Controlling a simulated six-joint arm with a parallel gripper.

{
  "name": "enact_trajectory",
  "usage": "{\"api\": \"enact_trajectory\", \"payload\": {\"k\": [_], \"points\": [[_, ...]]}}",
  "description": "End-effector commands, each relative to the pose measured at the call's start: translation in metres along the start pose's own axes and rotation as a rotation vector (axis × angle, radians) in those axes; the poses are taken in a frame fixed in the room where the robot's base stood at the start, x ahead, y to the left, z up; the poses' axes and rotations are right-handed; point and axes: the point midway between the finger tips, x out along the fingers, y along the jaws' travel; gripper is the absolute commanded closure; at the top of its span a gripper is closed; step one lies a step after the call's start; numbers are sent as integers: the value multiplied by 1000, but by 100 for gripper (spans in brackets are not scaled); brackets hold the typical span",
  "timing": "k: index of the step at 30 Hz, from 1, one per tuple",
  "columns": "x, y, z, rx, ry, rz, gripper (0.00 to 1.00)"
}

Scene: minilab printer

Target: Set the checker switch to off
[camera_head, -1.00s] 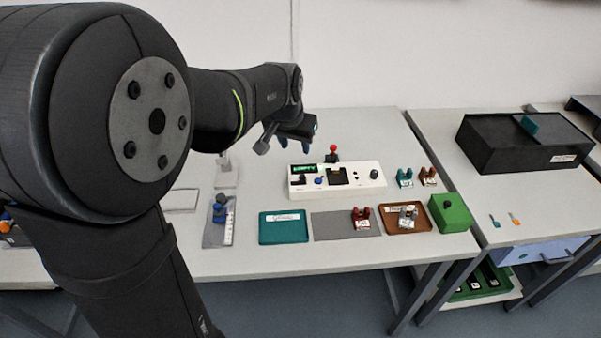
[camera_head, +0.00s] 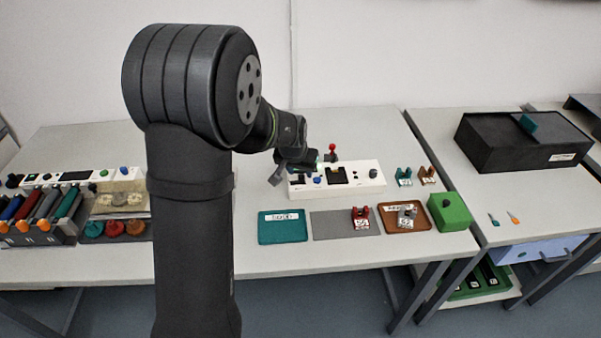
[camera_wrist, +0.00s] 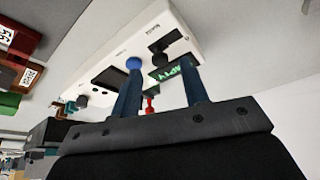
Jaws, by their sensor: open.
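The checker is a white box (camera_head: 362,188) with a green-lit display, lying on the middle table; it also fills the upper part of the wrist view (camera_wrist: 130,45). A black switch (camera_wrist: 166,48) sits near one end of its panel, beside the blue button (camera_wrist: 134,63) and the green display (camera_wrist: 178,68). Its on or off position is not clear. My gripper (camera_head: 296,173) is at the checker's left end, partly hiding the panel there. In the wrist view its two blue fingers (camera_wrist: 161,74) are apart with nothing held, pointing towards the panel.
A red-topped lever (camera_head: 333,148) stands behind the checker. In front lie a teal tray (camera_head: 284,239), a grey mat (camera_head: 330,226) and a brown tray (camera_head: 391,228). A green box (camera_head: 449,212) is to the right. Small clips stand right of the checker.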

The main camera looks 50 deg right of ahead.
Motion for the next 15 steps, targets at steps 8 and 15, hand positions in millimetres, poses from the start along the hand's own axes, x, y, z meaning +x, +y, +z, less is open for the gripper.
{"api": "enact_trajectory", "payload": {"k": [8, 15], "points": [[20, 0, 0, 0, 0, 0, 59], [22, 0, 0, 0, 1, 0, 59]]}}
